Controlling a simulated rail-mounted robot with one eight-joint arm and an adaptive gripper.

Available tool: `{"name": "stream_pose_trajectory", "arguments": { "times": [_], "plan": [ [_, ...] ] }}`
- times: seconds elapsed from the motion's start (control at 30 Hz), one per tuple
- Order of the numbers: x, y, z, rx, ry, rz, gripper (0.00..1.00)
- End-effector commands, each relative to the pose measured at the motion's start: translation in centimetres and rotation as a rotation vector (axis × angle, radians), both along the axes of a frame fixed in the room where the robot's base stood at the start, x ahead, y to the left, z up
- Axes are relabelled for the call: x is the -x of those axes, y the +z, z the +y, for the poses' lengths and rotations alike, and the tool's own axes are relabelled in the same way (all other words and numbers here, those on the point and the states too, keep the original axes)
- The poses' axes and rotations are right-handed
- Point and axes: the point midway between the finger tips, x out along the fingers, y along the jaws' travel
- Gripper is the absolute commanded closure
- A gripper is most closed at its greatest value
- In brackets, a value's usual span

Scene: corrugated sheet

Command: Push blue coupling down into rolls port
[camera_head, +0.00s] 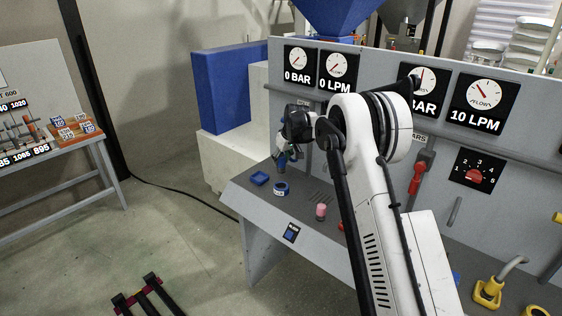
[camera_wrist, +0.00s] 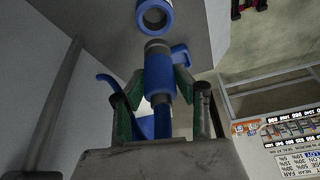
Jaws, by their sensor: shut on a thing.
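The blue coupling (camera_wrist: 160,80) is a blue body with a grey metal end and a side lever. In the wrist view it sits between the green-padded fingers of my gripper (camera_wrist: 160,98), which is shut on it. Its metal end points toward a blue ring port (camera_wrist: 141,15), with a small gap between them in that picture. In the head view my gripper (camera_head: 287,152) holds the coupling (camera_head: 281,163) above the blue ring port (camera_head: 281,191) on the grey bench. The coupling looks small and slightly tilted there. I cannot read the port's label.
A pink knob (camera_head: 321,211) stands to the right. The upright panel with gauges (camera_head: 299,60) rises behind. A red-handled valve (camera_head: 416,178) and yellow fittings (camera_head: 488,292) are farther right.

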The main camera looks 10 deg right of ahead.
Motion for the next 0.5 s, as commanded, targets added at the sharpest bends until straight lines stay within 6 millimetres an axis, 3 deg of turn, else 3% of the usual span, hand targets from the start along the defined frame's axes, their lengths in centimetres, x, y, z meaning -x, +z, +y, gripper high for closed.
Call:
{"name": "stream_pose_trajectory", "arguments": {
  "times": [0.5],
  "plan": [
    [0.0, -4.1, 0.0, 0.0, 0.0, 0.0, 1.0]
  ]
}}
